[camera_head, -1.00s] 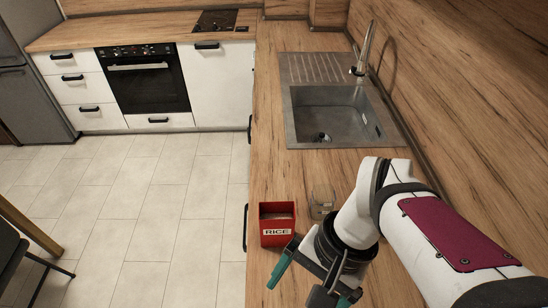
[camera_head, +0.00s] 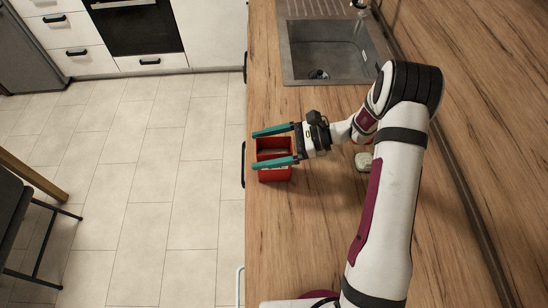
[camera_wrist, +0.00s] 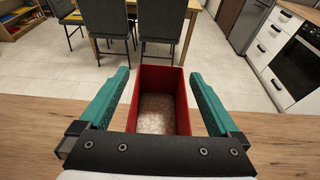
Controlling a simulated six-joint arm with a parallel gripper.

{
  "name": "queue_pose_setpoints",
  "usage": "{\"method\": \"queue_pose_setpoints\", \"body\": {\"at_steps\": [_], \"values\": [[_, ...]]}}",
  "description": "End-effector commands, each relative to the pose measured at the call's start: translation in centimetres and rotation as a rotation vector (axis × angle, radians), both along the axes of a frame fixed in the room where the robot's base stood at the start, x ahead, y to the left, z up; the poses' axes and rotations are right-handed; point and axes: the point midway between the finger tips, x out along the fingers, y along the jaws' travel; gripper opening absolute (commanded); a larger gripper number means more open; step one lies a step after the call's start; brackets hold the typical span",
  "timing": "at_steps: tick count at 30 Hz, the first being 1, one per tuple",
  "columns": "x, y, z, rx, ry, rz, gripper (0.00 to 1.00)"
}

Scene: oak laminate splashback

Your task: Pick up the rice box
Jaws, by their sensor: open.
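The red rice box (camera_head: 275,174) stands upright near the left edge of the wooden counter in the head view. Its top is open. In the wrist view the box (camera_wrist: 185,112) shows between the fingers, with white rice-like grains inside at the bottom. My gripper (camera_head: 275,147) is open, with its two green fingers reaching across the box, one on each side in the wrist view (camera_wrist: 162,82). A gap shows between each finger and the box walls there. The box's lettering is hidden in both current views.
A small pale object (camera_head: 363,161) stands right of the box, partly hidden by my arm. The sink (camera_head: 286,72) is set into the counter beyond. The counter's left edge drops to the tiled floor close to the box. The counter nearer the camera is clear.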

Motion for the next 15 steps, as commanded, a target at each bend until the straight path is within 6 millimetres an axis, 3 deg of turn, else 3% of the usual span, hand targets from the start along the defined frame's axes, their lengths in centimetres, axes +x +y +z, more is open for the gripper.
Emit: {"method": "queue_pose_setpoints", "body": {"at_steps": [7,15], "values": [[-0.01,0.55,-0.16,0.0,0.0,0.0,0.97],[-0.02,0.53,-0.15,-0.001,0.0,0.001,0.51]]}}
